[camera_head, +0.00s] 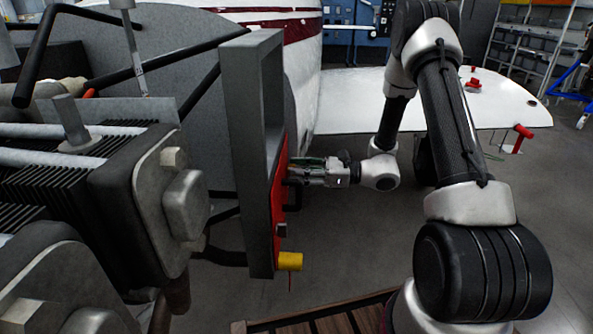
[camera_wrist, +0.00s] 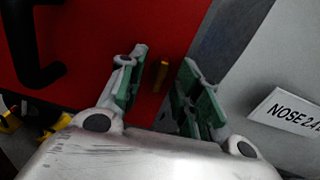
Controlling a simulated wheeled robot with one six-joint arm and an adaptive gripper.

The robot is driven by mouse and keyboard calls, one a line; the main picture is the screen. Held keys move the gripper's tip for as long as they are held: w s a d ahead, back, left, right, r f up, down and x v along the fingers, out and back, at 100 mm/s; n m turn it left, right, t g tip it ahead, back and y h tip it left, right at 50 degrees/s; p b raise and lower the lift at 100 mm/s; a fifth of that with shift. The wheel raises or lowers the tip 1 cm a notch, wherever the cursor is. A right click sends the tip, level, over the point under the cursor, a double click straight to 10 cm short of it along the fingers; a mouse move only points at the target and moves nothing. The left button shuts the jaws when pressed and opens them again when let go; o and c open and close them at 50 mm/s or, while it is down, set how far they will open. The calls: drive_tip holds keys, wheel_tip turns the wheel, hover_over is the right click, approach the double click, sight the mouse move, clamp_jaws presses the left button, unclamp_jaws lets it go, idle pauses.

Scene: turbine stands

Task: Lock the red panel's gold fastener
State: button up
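The red panel (camera_head: 279,195) is seen nearly edge-on in the head view, set in a grey upright frame (camera_head: 251,150). In the wrist view the red panel (camera_wrist: 110,25) fills the upper left. The gold fastener (camera_wrist: 160,76) is a small upright bar on it, showing between my two fingers. My gripper (camera_head: 292,172) points at the panel, close to its face; its green-padded fingers (camera_wrist: 166,62) are open, with a gap on both sides of the fastener. I cannot tell whether the fingertips touch the panel. The fastener is hidden in the head view.
A black handle (camera_wrist: 35,50) stands out from the panel at left. A yellow part (camera_head: 290,261) sticks out low on the frame. Grey machinery (camera_head: 150,200) stands left; a white wing (camera_head: 350,100) lies behind my arm.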

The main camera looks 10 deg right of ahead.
drive_tip(key=shift+o, duration=0.8)
drive_tip(key=shift+v, duration=2.5)
drive_tip(key=shift+f, duration=0.1)
